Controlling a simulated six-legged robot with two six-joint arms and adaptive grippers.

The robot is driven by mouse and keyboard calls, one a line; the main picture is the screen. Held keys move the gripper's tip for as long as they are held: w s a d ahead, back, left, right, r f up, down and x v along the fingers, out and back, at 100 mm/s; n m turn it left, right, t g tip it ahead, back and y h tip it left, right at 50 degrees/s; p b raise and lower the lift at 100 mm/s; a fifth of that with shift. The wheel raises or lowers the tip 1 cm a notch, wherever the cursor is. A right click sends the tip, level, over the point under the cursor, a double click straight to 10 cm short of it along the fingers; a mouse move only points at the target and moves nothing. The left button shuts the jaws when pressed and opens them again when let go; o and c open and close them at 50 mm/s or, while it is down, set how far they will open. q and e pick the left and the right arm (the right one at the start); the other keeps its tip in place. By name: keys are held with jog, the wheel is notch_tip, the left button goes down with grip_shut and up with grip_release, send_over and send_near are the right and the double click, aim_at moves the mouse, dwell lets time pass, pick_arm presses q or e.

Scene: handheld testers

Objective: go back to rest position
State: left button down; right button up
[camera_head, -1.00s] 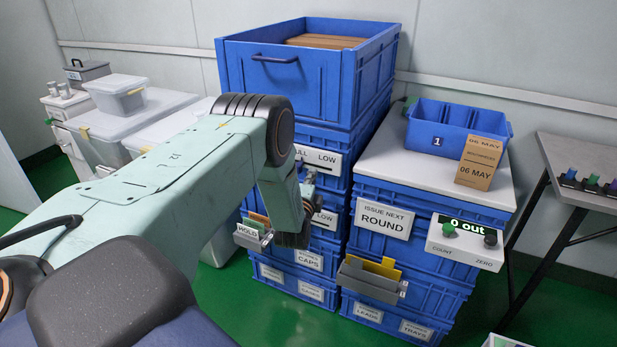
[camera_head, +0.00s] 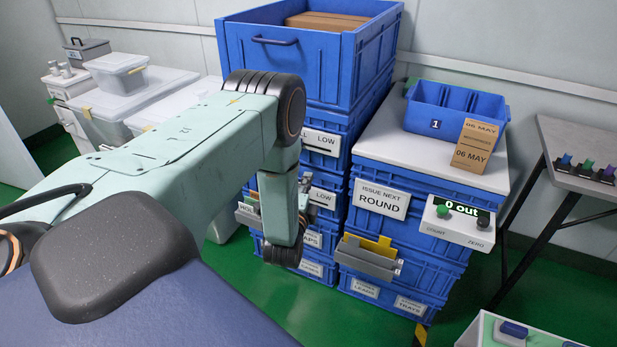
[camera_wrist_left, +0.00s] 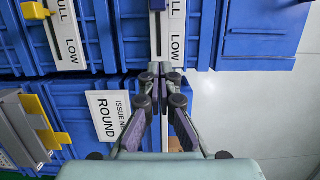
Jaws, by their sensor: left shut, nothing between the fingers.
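My left arm (camera_head: 160,150) reaches in from the left in the head view and bends downward in front of the blue crates. Its gripper is mostly hidden behind the forearm there. In the left wrist view, the left gripper (camera_wrist_left: 160,76) has its fingertips together with nothing between them. The fingertips appear over blue crate fronts, near a LOW label (camera_wrist_left: 176,30) and the ISSUE NEXT ROUND label (camera_wrist_left: 108,116). I cannot tell how far they are from the crates. My right gripper is in neither view.
Stacked blue crates (camera_head: 262,75) stand ahead. A white-topped stack (camera_head: 385,140) beside them holds a blue bin (camera_head: 425,115), a brown card (camera_head: 474,146) and a counter box (camera_head: 452,226). A grey table (camera_head: 570,145) stands right. Green floor (camera_head: 290,310) is clear in front.

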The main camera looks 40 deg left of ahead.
pick_arm(q)
jog(key=shift+w+d, duration=0.1)
dwell(0.3)
jog(key=s+d+f+n+g+h, duration=0.6)
jog(key=s+d+f+n+g, duration=0.45)
jog(key=s+f, duration=0.5)
jog(key=s+d+r+n+g+h, duration=0.1)
jog(key=s+d, duration=0.4)
jog(key=s, duration=0.5)
jog(key=s+d+r+n+g+h, duration=0.1)
jog(key=s+d+r+g, duration=0.2)
jog(key=s, duration=0.8)
jog(key=shift+s+d+g+h, duration=0.3)
jog(key=shift+d+g, duration=0.45)
jog(key=shift+d, duration=0.35)
jog(key=shift+n, duration=0.25)
